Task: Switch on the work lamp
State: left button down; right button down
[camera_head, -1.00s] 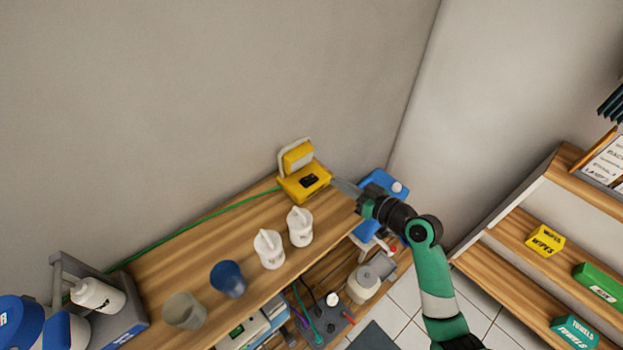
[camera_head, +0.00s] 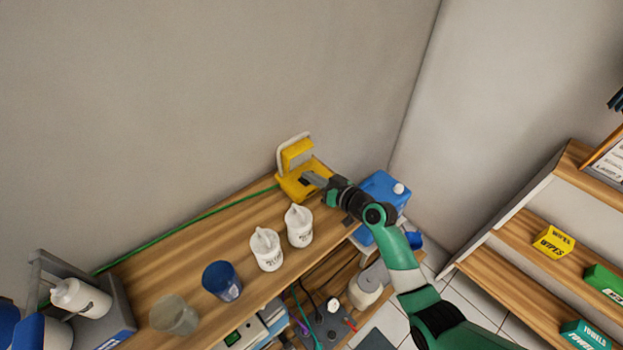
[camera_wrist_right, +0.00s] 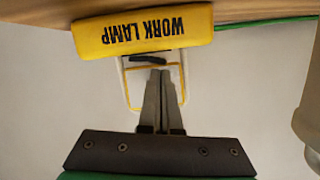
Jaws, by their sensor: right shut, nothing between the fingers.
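The yellow work lamp (camera_head: 291,190) stands on the wooden bench top against the wall, with a pale frame around its upper part. In the right wrist view its front (camera_wrist_right: 145,31) reads "WORK LAMP" upside down, and a black switch (camera_wrist_right: 146,58) shows beside that face. My right gripper (camera_head: 306,177) is shut and empty, with its fingertips over the lamp's base. In the wrist view the shut fingertips (camera_wrist_right: 160,73) appear close to the switch; I cannot tell whether they touch it. The gripper hides most of the switch in the head view. My left gripper is out of view.
A blue container (camera_head: 384,190) is beside the bench's right end. A green cable (camera_head: 185,228) runs along the wall.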

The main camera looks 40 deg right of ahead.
jog(key=shift+a+f+n+b, duration=0.15)
jog(key=shift+f+n+b, duration=0.15)
jog(key=shift+f+b, duration=0.15)
jog(key=shift+a+f+n+h+b, duration=0.2)
jog(key=shift+f+n+h+b, duration=0.1)
jog(key=shift+n+b, duration=0.1)
jog(key=shift+d+r+p, duration=0.1)
jog(key=shift+r+p, duration=0.2)
jog(key=shift+p, duration=0.05)
jog(key=s+a+r+p, duration=0.2)
jog(key=s+r+p, duration=0.4)
jog(key=s, duration=0.3)
jog(key=shift+s, duration=0.35)
jog(key=shift+r, duration=0.15)
